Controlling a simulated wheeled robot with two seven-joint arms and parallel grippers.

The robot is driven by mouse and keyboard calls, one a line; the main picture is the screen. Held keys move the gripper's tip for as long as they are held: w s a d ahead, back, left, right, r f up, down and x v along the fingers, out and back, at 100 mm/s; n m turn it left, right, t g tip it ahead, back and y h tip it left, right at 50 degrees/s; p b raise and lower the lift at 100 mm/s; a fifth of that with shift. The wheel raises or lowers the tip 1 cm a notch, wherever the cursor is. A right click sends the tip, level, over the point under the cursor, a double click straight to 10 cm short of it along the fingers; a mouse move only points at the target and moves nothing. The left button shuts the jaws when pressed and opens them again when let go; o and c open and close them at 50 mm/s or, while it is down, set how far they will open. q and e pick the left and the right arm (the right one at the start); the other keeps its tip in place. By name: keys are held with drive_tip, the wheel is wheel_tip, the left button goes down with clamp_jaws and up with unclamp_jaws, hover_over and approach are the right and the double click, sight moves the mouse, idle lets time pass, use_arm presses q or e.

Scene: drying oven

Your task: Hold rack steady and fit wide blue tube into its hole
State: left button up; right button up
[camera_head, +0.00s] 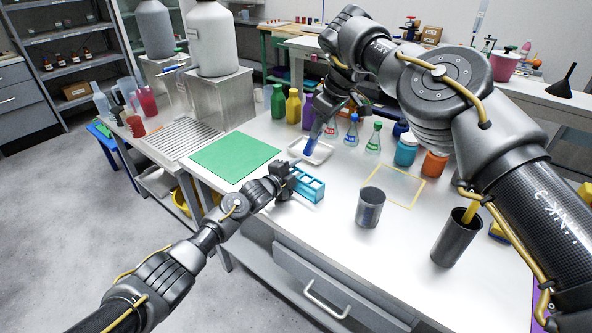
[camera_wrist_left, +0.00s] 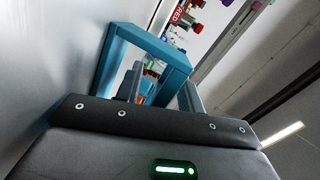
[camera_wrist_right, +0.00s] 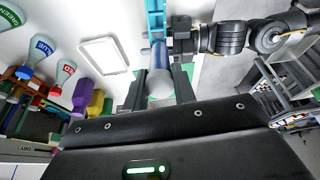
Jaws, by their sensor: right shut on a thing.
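The teal rack (camera_head: 309,188) stands on the white table at the end of my left arm. It also fills the middle of the left wrist view (camera_wrist_left: 150,42). My left gripper (camera_head: 285,180) is at the rack's near left end, its two fingers (camera_wrist_left: 160,95) apart, with part of the rack frame seen between them. My right gripper (camera_head: 322,122) is shut on the wide blue tube (camera_head: 311,145) above the table, behind the rack. The tube is tilted, lower end toward the rack. In the right wrist view the tube (camera_wrist_right: 159,58) lies between the fingers, with the rack (camera_wrist_right: 155,18) beyond it.
A white tray (camera_head: 323,155) lies just behind the rack. A green mat (camera_head: 235,156) is to the left. Labelled flasks (camera_head: 352,133) and coloured bottles (camera_head: 293,107) stand behind. A grey cup (camera_head: 370,208) and a dark cup (camera_head: 455,240) stand to the right.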

use_arm(q)
clamp_jaws()
idle(0.3)
drive_tip(key=shift+s+f, duration=0.1)
drive_tip(key=shift+f, duration=0.05)
idle(0.3)
drive_tip(key=shift+c, duration=0.7)
unclamp_jaws()
use_arm(e)
drive_tip(key=shift+f, duration=0.1)
